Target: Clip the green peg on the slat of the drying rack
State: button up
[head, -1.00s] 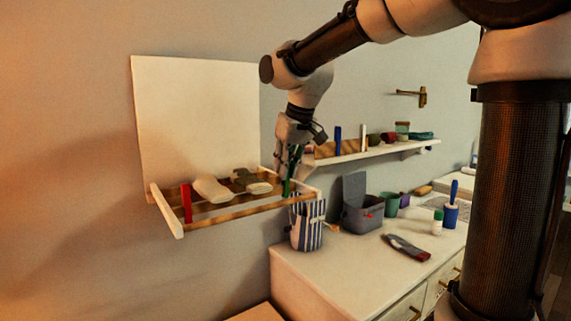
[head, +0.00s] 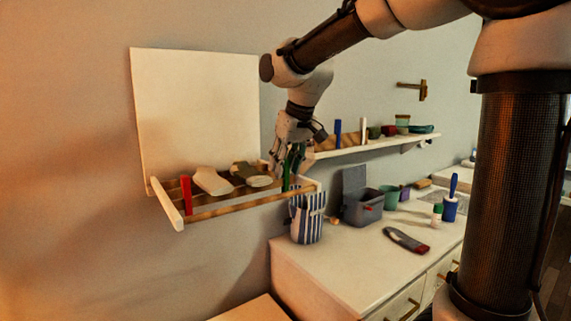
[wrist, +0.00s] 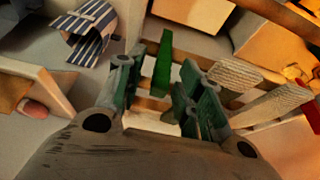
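The green peg (head: 286,178) stands upright at the right end of the drying rack (head: 172,207), at its front slat. In the wrist view the green peg (wrist: 162,66) shows between my two fingers, with a gap on each side. It appears to sit on a wooden slat (wrist: 152,104); whether its jaws grip the slat I cannot tell. My gripper (head: 289,168) is open around the peg, just above the rack; its fingers also show in the wrist view (wrist: 160,80).
A red peg (head: 186,195) is on the rack's left part. Two socks (head: 212,181) lie across the slats. A wall shelf (head: 370,146) is close to the right.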

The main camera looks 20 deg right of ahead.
jog(key=v, duration=1.2)
dwell(0.3)
jog(key=s+d+f+m, duration=0.1)
jog(key=s+d+f, duration=0.5)
jog(key=s+f, duration=0.3)
jog(key=s+d+f+m+h, duration=0.1)
jog(key=s+d+f+m, duration=0.1)
jog(key=s+d+f, duration=0.5)
jog(key=shift+s+d+f+m, duration=0.25)
jog(key=shift+s+f, duration=0.75)
jog(key=shift+s, duration=2.05)
